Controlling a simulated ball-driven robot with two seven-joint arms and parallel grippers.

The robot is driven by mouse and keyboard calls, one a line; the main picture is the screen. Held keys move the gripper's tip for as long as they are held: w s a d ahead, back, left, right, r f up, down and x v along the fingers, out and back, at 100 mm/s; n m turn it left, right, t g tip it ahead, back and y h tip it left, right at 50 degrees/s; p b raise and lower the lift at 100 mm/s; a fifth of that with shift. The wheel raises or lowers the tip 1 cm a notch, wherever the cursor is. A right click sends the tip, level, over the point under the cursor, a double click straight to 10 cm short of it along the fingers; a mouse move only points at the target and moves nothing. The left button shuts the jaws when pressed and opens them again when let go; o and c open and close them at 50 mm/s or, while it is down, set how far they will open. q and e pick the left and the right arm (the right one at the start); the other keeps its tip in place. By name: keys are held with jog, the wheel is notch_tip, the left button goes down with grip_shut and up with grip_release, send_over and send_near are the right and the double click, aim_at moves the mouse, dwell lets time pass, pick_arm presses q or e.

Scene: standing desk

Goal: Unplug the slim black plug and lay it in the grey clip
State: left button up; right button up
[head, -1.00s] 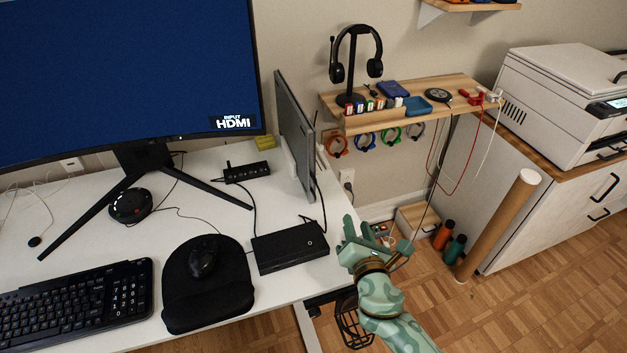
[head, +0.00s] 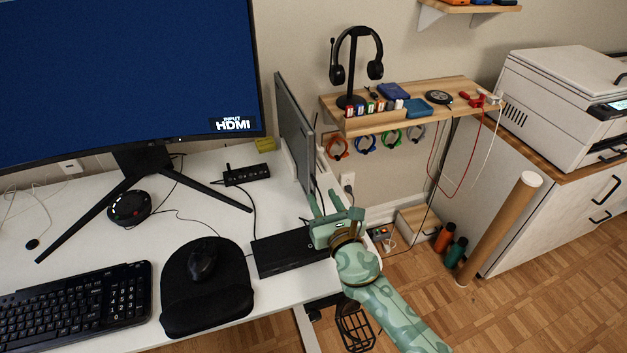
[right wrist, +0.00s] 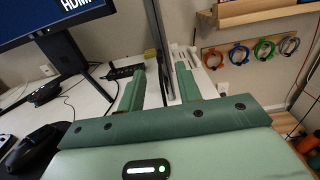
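My right gripper (head: 325,207) is over the desk's right edge, just behind the black box (head: 288,254) and near the upright dark panel (head: 295,130). Its fingers are apart in the right wrist view (right wrist: 160,88). A slim black plug or cable (right wrist: 162,78) shows between or beyond them; I cannot tell whether the fingers touch it or exactly where it is plugged in. A grey ring-shaped clip (head: 416,131) hangs under the wooden shelf, last in a row; it also shows in the right wrist view (right wrist: 289,46). My left gripper is not in view.
Orange (head: 337,147), blue and green rings hang beside the grey one. The shelf (head: 465,95) holds a headphone stand and small items. A black hub (head: 246,174) lies on the desk. Thin cables hang between shelf and floor. A cardboard tube (head: 500,230) leans by the cabinet.

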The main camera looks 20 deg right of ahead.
aim_at(316, 184)
jog(key=shift+w+a+b, duration=0.1)
jog(key=shift+w+b, duration=0.4)
jog(key=shift+w, duration=2.3)
grip_shut()
jog(key=shift+s, duration=0.1)
jog(key=shift+s+p, duration=0.75)
jog(key=shift+s, duration=2.15)
